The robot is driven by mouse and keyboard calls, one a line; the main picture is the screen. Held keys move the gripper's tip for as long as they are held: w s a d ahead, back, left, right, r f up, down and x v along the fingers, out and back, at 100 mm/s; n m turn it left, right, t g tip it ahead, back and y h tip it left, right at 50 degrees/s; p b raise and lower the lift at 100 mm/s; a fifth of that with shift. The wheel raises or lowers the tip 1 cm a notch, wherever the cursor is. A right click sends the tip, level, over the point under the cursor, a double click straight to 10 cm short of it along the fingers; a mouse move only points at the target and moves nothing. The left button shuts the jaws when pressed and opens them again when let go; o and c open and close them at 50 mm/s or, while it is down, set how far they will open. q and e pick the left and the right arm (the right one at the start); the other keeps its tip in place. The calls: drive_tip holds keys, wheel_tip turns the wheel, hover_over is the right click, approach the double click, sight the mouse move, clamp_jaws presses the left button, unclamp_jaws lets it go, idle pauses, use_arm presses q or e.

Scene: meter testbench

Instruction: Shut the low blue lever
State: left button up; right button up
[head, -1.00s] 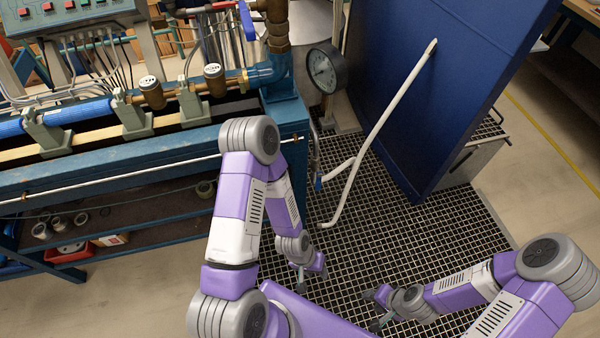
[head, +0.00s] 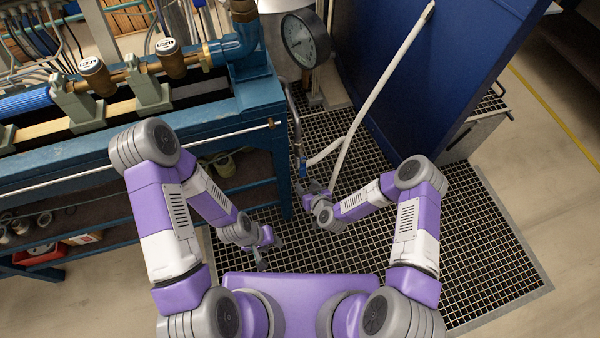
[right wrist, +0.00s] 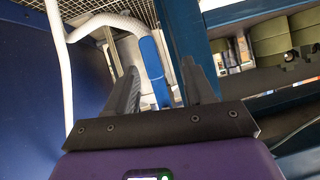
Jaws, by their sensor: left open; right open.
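The low blue lever (head: 302,164) shows as a small blue piece by the pipe at the bench's right end. In the right wrist view it is a long blue handle (right wrist: 154,70) beside a white hose. My right gripper (head: 307,188) is open just below the lever. In the wrist view its two fingers (right wrist: 159,68) stand on either side of the handle; whether the handle is within their reach or beyond is hard to tell. My left gripper (head: 271,252) is open and empty, lower and to the left, over the floor.
The blue bench (head: 262,92) with its pipes and a round gauge (head: 305,38) stands at the upper left. A white hose (head: 378,80) hangs against the big blue panel (head: 400,70). Floor grating (head: 480,260) lies open at the right.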

sight(303, 172)
drive_tip(key=w+t, duration=0.1)
drive_tip(key=w, duration=0.1)
drive_tip(key=w+f+t+b, duration=0.1)
drive_tip(key=shift+w+a+f+h, duration=0.1)
drive_tip(key=shift+w+a+h, duration=0.05)
drive_tip(key=shift+w+h, duration=0.25)
drive_tip(key=b+x, duration=0.2)
drive_tip(key=x, duration=0.3)
drive_tip(key=shift+w+a+f+b, duration=0.15)
drive_tip(key=shift+w+b, duration=0.15)
drive_tip(key=shift+w, duration=0.1)
drive_tip(key=shift+w+a, duration=0.1)
drive_tip(key=shift+w, duration=0.3)
drive_tip(key=shift+c, duration=0.3)
clamp_jaws()
